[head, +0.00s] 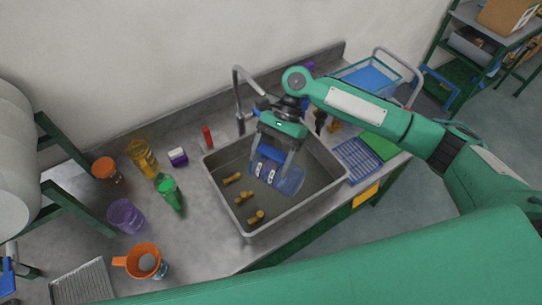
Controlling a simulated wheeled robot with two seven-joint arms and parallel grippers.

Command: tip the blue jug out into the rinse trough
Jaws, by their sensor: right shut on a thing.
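The rinse trough (222,212) is a grey metal basin set in the counter. The blue jug (290,182) is translucent and hangs over the trough, within its outline. My right gripper (266,171) reaches down from above and is shut on the jug. The jug looks tilted, but its mouth and inside are hard to make out behind the gripper. Brown-yellow pieces (243,197) lie on the trough floor to the left of and below the jug. My left gripper is not in view.
A tap (238,92) stands behind the trough. To the left are a red bottle (207,137), a green cup (168,190), a purple cup (126,215), a yellow jug (141,157) and an orange jug (142,254). A blue rack (357,160) lies to the right. Counter left of the trough is partly clear.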

